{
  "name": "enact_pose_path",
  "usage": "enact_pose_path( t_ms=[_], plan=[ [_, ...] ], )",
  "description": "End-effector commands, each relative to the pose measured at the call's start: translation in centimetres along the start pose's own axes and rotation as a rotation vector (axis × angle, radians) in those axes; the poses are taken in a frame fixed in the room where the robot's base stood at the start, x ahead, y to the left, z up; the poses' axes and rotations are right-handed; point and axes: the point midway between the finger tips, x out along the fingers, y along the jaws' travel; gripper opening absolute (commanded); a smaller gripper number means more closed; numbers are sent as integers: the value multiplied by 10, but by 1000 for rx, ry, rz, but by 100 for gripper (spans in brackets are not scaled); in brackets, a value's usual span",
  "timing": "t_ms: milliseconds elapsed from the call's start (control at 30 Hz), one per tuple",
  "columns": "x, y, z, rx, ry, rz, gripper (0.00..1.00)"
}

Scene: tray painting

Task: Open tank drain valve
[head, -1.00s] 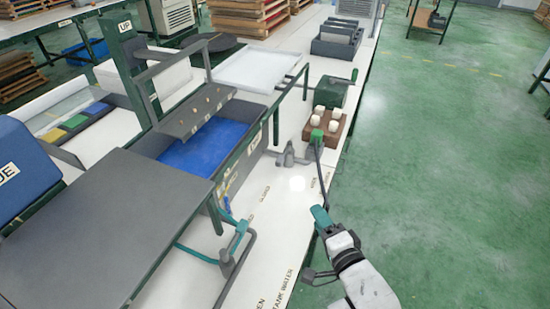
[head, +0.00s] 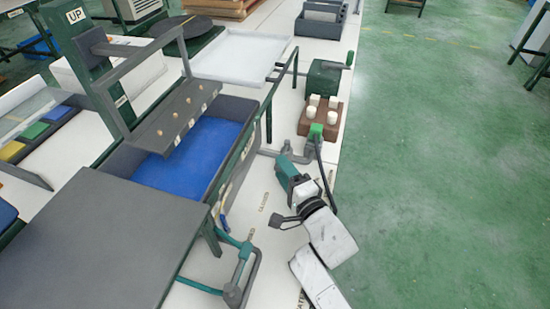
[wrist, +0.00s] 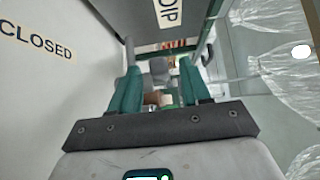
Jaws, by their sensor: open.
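The tank (head: 206,150) holds blue liquid and stands left of my gripper in the head view. A grey bent handle (head: 250,270) sits by a teal pipe (head: 240,247) at the tank's near corner; I cannot tell for sure that it is the drain valve. My gripper (head: 284,164) is over the white table right of the tank, near a grey fitting (head: 309,151). In the wrist view my gripper (wrist: 158,82) has its teal fingers apart, with no object clearly held between them. A CLOSED label (wrist: 36,42) shows left of them.
A brown block (head: 304,124) with white knobs and a green-capped piece (head: 316,131) stands beyond my gripper. A green box with a crank (head: 323,77) is farther back. A white tray (head: 240,55) lies behind the tank. Open green floor (head: 440,180) is at right.

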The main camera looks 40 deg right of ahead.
Motion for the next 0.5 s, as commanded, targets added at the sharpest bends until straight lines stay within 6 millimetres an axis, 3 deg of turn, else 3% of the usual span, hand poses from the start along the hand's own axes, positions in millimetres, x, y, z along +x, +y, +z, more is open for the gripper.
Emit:
enact_pose_path(
  t_ms=[200, 500],
  plan=[
    [33, 1, 0, -1, 0, 0, 47],
    [47, 0, 0, 0, 0, 1, 47]
  ],
)
